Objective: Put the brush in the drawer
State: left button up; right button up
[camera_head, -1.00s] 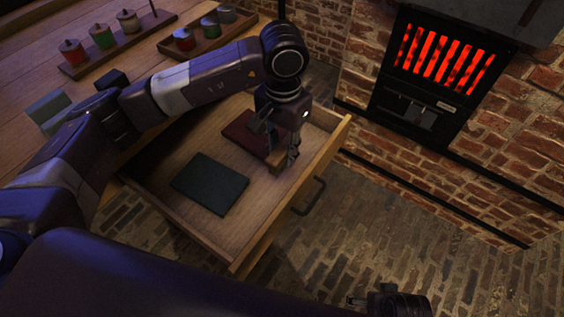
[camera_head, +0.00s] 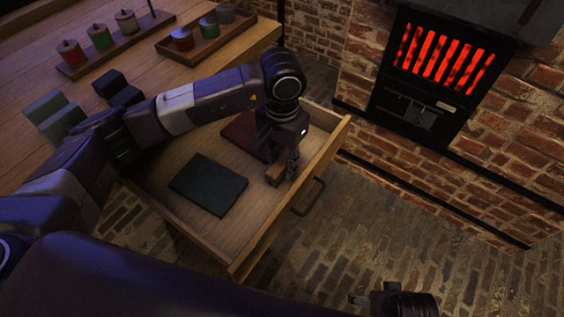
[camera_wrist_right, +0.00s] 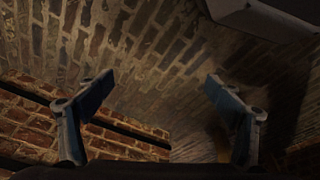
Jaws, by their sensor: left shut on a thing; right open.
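The wooden drawer (camera_head: 205,241) is pulled open below the tabletop. My left gripper (camera_head: 283,174) points down inside its outline near the front panel, shut on a small brown wooden piece. This piece looks like the brush (camera_head: 274,175); its bristles cannot be made out, and the fingers hide part of it. Whether it touches the drawer floor cannot be told. My right gripper (camera_wrist_right: 160,92) is open and empty in the right wrist view, with brick floor and wall behind it.
A dark green book (camera_head: 208,184) and a dark red book (camera_head: 243,135) lie in the drawer. The drawer handle (camera_head: 309,197) faces outward. Jars on wooden trays (camera_head: 207,42) and grey blocks (camera_head: 50,114) stand on the table (camera_head: 150,62). A glowing furnace (camera_head: 443,58) is at right.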

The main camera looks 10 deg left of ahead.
aim_at(282, 162)
pick_arm(q)
jog(key=o, duration=1.1)
pick_arm(e)
jog(key=shift+d+r, duration=0.1)
jog(key=shift+r, duration=0.2)
jog(key=shift+s, duration=0.1)
pick_arm(q)
jog(key=shift+r, duration=0.15)
pick_arm(e)
jog(key=shift+f, duration=0.1)
pick_arm(q)
notch_tip(282, 162, up, 12)
jog(key=p, duration=0.1)
pick_arm(e)
jog(key=f, duration=0.4)
jog(key=shift+s+f, duration=0.1)
jog(key=shift+s, duration=0.3)
